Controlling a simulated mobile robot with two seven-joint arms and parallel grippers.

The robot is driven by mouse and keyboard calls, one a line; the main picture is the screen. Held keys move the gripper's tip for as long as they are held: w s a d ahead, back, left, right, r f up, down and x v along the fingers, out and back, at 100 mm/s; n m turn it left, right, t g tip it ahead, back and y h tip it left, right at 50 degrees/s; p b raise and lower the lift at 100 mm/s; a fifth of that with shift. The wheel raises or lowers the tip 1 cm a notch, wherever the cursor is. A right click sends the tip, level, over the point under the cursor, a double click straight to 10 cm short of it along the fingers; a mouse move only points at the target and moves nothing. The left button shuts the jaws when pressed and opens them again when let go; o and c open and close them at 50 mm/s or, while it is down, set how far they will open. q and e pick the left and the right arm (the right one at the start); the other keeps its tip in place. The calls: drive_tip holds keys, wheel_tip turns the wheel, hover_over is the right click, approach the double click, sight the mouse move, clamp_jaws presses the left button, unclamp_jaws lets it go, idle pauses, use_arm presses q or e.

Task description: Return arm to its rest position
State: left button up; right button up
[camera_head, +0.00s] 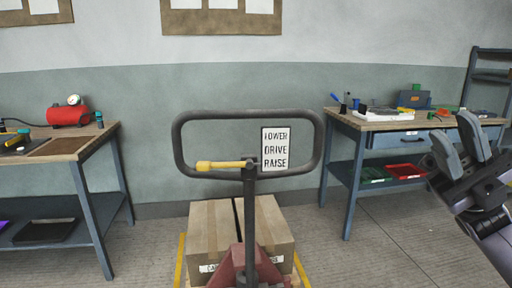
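My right gripper (460,147) shows at the right edge, raised in front of the right workbench. Its two grey fingers stand apart with a gap between them, and I see nothing held. Part of my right arm shows below it at the lower right corner. My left gripper and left arm are not in this view.
A pallet truck handle (248,113) with a yellow lever (222,165) stands in front, before a cardboard box (212,232). A workbench (75,150) stands left, with a red tank (69,115). Another workbench (375,123) stands right, partly behind my gripper.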

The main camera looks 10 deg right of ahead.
drive_tip(key=w+a+f+m+t+h+p, duration=0.15)
drive_tip(key=w+f+m+t+h, duration=0.45)
drive_tip(key=m+t, duration=0.65)
drive_tip(key=w+f+m+t+h+p, duration=0.2)
drive_tip(key=w+f+m+t+h, duration=0.2)
drive_tip(key=f+m+t+h, duration=0.55)
wheel_tip(320, 180, down, 9)
drive_tip(key=a+m+h+p, duration=0.2)
drive_tip(key=m+h, duration=0.4)
drive_tip(key=m, duration=0.4)
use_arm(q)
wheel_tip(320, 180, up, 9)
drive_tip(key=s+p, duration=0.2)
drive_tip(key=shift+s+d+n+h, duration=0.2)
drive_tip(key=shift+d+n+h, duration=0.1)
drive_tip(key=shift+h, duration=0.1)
use_arm(e)
drive_tip(key=s+a+f+m+g+h, duration=0.2)
drive_tip(key=s+a+f+g, duration=0.2)
drive_tip(key=s+f, duration=0.3)
drive_tip(key=s+a+f+m+g+h, duration=0.2)
drive_tip(key=s+f, duration=0.6)
drive_tip(key=f, duration=0.8)
drive_tip(key=a+m+g, duration=0.1)
drive_tip(key=a+g, duration=0.1)
drive_tip(key=g, duration=0.1)
drive_tip(key=shift+a+m+g, duration=0.2)
drive_tip(key=shift+m+g, duration=0.1)
